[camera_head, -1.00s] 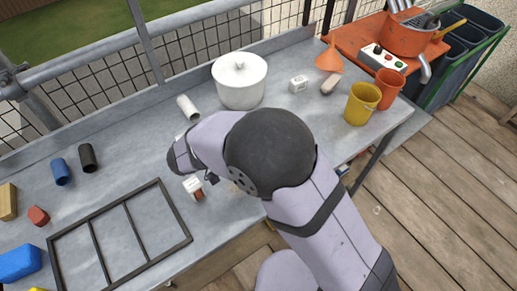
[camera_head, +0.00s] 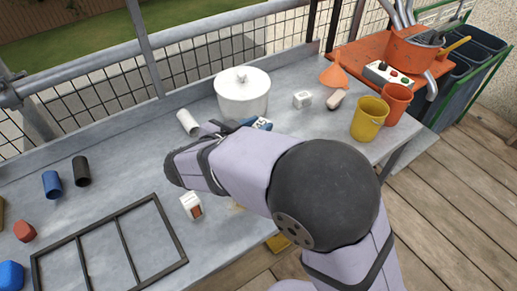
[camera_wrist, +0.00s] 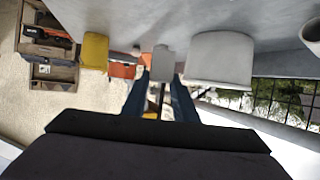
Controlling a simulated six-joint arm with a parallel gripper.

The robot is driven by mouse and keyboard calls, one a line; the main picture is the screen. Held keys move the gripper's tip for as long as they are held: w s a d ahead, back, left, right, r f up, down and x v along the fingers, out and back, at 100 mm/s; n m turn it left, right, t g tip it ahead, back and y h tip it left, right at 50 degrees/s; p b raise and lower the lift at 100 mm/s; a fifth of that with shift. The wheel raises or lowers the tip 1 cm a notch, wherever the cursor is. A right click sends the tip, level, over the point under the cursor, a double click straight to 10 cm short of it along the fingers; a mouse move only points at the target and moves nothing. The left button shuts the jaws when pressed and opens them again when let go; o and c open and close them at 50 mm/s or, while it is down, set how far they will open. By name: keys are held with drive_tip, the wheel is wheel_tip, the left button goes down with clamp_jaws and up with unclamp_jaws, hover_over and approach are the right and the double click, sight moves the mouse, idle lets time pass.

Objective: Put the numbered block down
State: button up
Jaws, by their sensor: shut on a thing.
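My gripper (camera_head: 255,123) shows blue fingers beyond my arm, in front of the white pot. It is shut on a small white block with dark marks (camera_head: 263,124), which I take as the numbered block; my arm hides part of it, and I cannot read the marks or tell whether it touches the table. In the wrist view the blue fingers of my gripper (camera_wrist: 160,85) point towards the far table. Another white block (camera_head: 191,206) with an orange-brown side stands by the black frame, and a white block with marks (camera_head: 302,99) stands right of the pot.
The white lidded pot (camera_head: 242,95) stands behind my gripper, with a white cylinder (camera_head: 187,122) to its left. The black frame (camera_head: 118,215) lies at left. A yellow bucket (camera_head: 368,119) and an orange cup (camera_head: 397,101) are at right. A pale yellowish patch (camera_head: 237,207) shows beside my arm.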

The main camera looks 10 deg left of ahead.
drive_tip(key=shift+f+b, duration=0.35)
drive_tip(key=shift+f, duration=3.5)
drive_tip(key=shift+f, duration=0.1)
drive_tip(key=o, duration=1.1)
drive_tip(key=shift+c, duration=0.2)
drive_tip(key=v, duration=1.2)
